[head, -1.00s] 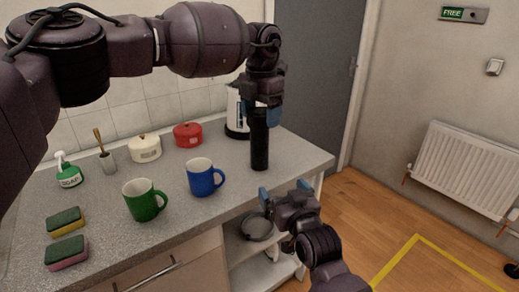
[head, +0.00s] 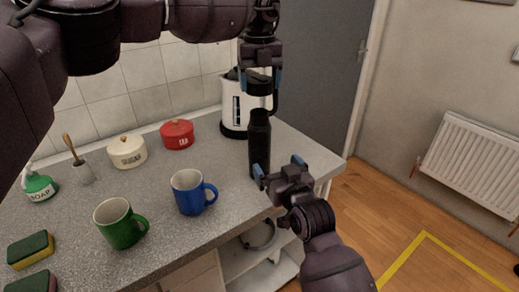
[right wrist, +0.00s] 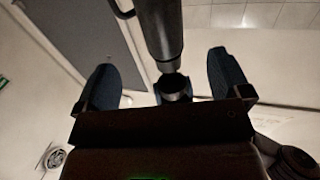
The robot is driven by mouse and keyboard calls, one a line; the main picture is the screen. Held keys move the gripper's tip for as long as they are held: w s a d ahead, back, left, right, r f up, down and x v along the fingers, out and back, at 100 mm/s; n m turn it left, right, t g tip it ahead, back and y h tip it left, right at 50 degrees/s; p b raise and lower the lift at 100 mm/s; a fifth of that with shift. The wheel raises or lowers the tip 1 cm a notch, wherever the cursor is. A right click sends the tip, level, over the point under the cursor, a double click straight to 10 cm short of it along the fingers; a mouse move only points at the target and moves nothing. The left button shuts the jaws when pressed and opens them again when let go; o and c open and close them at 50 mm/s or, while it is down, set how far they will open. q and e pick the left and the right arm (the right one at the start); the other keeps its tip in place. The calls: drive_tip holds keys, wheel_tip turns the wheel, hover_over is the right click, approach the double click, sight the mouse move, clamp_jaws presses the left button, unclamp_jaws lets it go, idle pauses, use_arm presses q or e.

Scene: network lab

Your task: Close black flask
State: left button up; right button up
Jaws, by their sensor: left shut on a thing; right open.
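The black flask (head: 259,148) stands upright near the counter's right edge, its narrower neck showing at the top. My left gripper (head: 259,80) is above it, pointing down and shut on a small dark piece, apparently the black lid (head: 257,76). A gap shows between lid and neck. In the right wrist view, the flask (right wrist: 161,30) and the lid (right wrist: 173,86) show close together, nearly in line. My right gripper (head: 278,167) is open beside the flask's lower part, low at the counter edge. Whether a finger touches the flask, I cannot tell.
A white kettle (head: 233,112) stands close behind the flask. A blue mug (head: 188,193) and a green mug (head: 119,226) stand to the left. The red pot (head: 177,135) and cream pot (head: 127,152) are near the wall. Counter between blue mug and flask is clear.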

sight(259, 111)
use_arm(q)
drive_tip(key=shift+s, duration=0.25)
drive_tip(key=shift+w, duration=0.1)
use_arm(e)
drive_tip(key=x, duration=1.1)
drive_tip(key=shift+w+a, duration=0.2)
drive_tip(key=shift+w, duration=0.15)
drive_tip(key=c, duration=1.3)
use_arm(q)
drive_tip(key=shift+f, duration=2.5)
use_arm(e)
drive_tip(key=shift+c, duration=0.2)
use_arm(q)
drive_tip(key=shift+f, duration=0.9)
drive_tip(key=shift+f, duration=0.55)
